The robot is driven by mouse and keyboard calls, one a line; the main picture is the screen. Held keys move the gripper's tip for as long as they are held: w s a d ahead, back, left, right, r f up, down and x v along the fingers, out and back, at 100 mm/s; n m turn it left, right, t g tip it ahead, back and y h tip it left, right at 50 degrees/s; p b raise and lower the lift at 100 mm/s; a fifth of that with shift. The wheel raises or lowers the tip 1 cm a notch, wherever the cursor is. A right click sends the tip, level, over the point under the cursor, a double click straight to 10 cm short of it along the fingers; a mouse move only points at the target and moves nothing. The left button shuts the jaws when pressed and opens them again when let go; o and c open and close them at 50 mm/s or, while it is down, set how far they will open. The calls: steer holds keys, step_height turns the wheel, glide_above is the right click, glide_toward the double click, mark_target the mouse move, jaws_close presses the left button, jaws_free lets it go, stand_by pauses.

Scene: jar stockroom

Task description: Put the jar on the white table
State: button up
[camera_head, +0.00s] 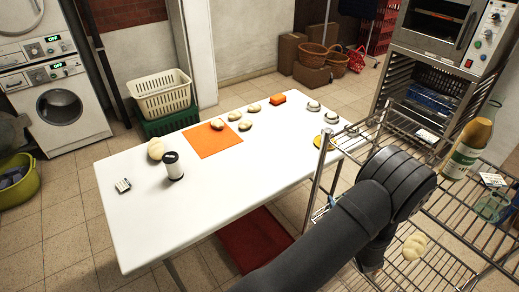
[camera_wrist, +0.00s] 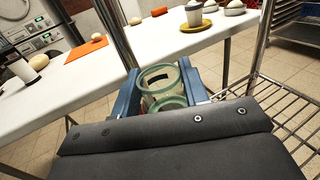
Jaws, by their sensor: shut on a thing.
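The jar (camera_wrist: 160,78), clear glass with a pale green rim, is between the blue fingers of my gripper (camera_wrist: 161,88) in the wrist view. My gripper is shut on it. A dark wrist part covers the view just below it. The white table (camera_wrist: 90,88) lies beyond the jar, across the upper part of the wrist view. In the head view the white table (camera_head: 215,215) fills the middle, and my dark arm hides the held jar and most of my gripper at its right end.
A wire rack (camera_head: 420,178) stands at the right, its post (camera_head: 318,178) between my arm and the table. It holds a labelled bottle (camera_head: 467,150) and another glass jar (camera_head: 492,206). On the table are an orange mat (camera_head: 205,145), rolls and a dark-lidded canister (camera_head: 173,167). The front middle is clear.

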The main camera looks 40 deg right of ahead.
steer(key=w+a+r+n+y, duration=0.2)
steer(key=w+a+r+y, duration=0.15)
steer(key=w+a, duration=0.55)
steer(key=w+a+r+n+t+y, duration=0.1)
steer(key=w+a+r+n+y, duration=0.2)
steer(key=w+a, duration=0.65)
steer(key=w+a+r+n+y, duration=0.1)
steer(key=w+a+n+y, duration=0.1)
steer(key=w+a+y, duration=0.5)
steer(key=w+a+r, duration=0.3)
steer(key=w+a, duration=0.2)
steer(key=a, duration=0.3)
steer(key=w+a+r+n, duration=0.1)
steer(key=w+a+r, duration=0.1)
steer(key=w+a, duration=0.45)
steer(key=w+a+r, duration=0.3)
steer(key=a, duration=0.6)
steer(key=n, duration=0.1)
glide_above(125, 172)
steer(key=shift+g+y, duration=0.35)
steer(key=shift+g, duration=0.05)
step_height(125, 172, down, 18)
steer(key=shift+w+r, duration=0.15)
steer(key=shift+r, duration=0.05)
steer(key=shift+f, duration=0.1)
